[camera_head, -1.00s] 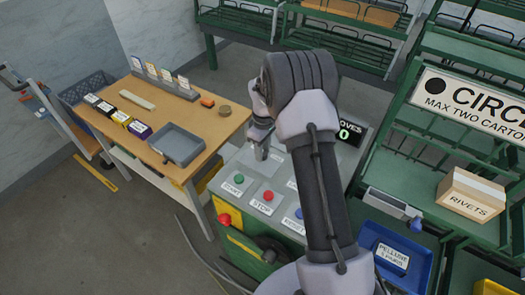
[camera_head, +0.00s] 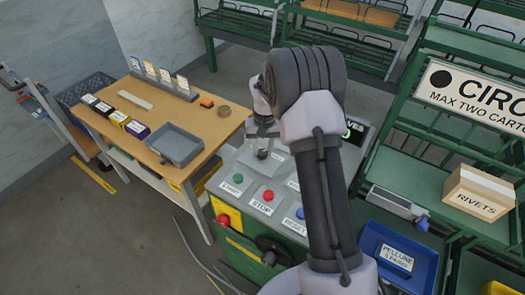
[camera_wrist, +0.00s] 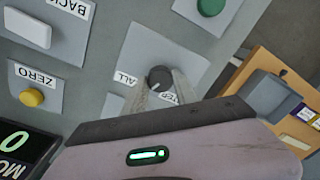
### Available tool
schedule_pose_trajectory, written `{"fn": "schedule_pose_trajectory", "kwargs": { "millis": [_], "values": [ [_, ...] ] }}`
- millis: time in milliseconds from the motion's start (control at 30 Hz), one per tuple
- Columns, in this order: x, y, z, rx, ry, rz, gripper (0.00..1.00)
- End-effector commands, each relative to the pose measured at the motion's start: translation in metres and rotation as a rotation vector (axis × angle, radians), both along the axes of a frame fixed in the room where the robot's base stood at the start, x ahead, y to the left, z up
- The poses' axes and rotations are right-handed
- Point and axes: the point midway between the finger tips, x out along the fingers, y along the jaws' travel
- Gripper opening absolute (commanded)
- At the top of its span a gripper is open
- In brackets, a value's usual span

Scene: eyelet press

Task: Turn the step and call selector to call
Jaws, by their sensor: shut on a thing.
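The step and call selector is a dark round knob (camera_wrist: 160,78) on a pale plate in the wrist view. A light pointer line shows on its lower left, on the side of the partly covered CALL label (camera_wrist: 125,78). The STEP label (camera_wrist: 197,97) is mostly hidden by a finger. My gripper (camera_wrist: 160,88) has one finger on each side of the knob and is shut on it. In the head view my gripper (camera_head: 263,143) is down at the grey control panel (camera_head: 237,167), and the knob is hard to make out there.
A green START button (camera_head: 238,179), a red STOP button (camera_head: 268,195) and a blue RESET button (camera_head: 300,213) lie nearby on the panel. A yellow ZERO button (camera_wrist: 32,97) shows in the wrist view. A wooden table (camera_head: 200,111) with a grey tray (camera_head: 175,147) stands left.

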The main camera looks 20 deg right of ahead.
Motion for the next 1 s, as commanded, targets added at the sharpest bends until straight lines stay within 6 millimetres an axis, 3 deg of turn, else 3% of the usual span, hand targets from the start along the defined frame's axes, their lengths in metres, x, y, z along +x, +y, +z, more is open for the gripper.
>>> {"fn": "schedule_pose_trajectory", "kwargs": {
  "millis": [400,967,1000],
  "values": [
    [0.0002,0.0002,0.0001,0.000,-0.001,-0.180,0.00],
    [0.0001,0.0001,0.0006,0.000,-0.001,-0.210,0.00],
    [0.0001,0.0001,0.0006,0.000,-0.001,-0.210,0.36]
  ]
}}
